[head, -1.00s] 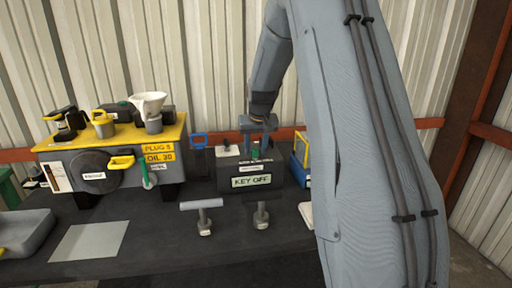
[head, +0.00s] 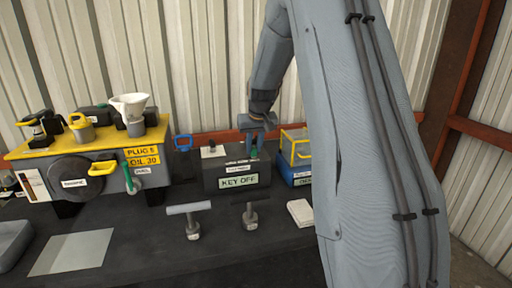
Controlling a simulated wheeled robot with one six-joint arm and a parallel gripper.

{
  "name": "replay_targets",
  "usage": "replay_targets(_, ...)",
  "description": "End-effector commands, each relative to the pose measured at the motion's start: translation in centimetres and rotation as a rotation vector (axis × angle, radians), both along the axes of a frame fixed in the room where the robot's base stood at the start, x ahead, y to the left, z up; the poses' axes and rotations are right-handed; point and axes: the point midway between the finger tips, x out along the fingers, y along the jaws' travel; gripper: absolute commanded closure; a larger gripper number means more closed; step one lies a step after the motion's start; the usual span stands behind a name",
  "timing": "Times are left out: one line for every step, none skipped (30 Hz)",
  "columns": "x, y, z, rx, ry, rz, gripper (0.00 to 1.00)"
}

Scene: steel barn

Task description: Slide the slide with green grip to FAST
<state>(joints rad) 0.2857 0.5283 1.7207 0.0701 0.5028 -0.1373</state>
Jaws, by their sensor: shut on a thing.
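The slide's green grip (head: 254,154) shows at the top of a dark box (head: 210,180), toward its right side. The box bears a "KEY OFF" display and small labels too blurred to read, so I cannot make out a FAST mark. My gripper (head: 256,146) points down over the box and is shut on the green grip. Its fingers hide part of the grip and the slide's track.
A yellow-topped engine (head: 20,152) with another green handle (head: 128,178) stands at left. A blue loop handle (head: 183,142) is left of the box; a blue-and-yellow crate (head: 300,170) is close at right. Two T-handles (head: 189,208) (head: 250,216) stand in front.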

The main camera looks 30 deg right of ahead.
Motion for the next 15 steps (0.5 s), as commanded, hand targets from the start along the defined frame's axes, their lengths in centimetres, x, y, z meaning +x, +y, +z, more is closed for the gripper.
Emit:
replay_targets(-0.04,-0.15,0.0,-0.002,0.0,0.003,1.0)
replay_targets(-0.03,-0.16,0.0,-0.002,0.0,0.003,1.0)
replay_targets(-0.05,-0.18,0.0,-0.002,0.0,0.003,1.0)
replay_targets(-0.06,-0.21,0.01,-0.003,0.001,0.003,1.0)
replay_targets(-0.06,-0.25,0.01,-0.003,0.001,0.003,1.0)
replay_targets(-0.08,-0.3,0.01,-0.003,0.001,0.002,1.0)
replay_targets(-0.08,-0.34,0.02,-0.004,0.001,0.002,1.0)
replay_targets(-0.09,-0.37,0.01,-0.004,0.001,0.002,1.0)
replay_targets(-0.1,-0.4,0.01,-0.003,0.001,0.001,0.75)
replay_targets(-0.1,-0.41,0.01,-0.003,0.001,0.001,0.7)
replay_targets(-0.09,-0.4,0.02,-0.003,0.001,0.001,0.65)
replay_targets(-0.08,-0.34,0.02,-0.004,0.001,0.002,0.61)
replay_targets(-0.06,-0.29,0.02,-0.004,0.001,0.002,0.61)
replay_targets(-0.05,-0.24,0.02,-0.003,0.001,0.003,0.61)
replay_targets(-0.03,-0.17,0.01,-0.003,0.001,0.003,0.61)
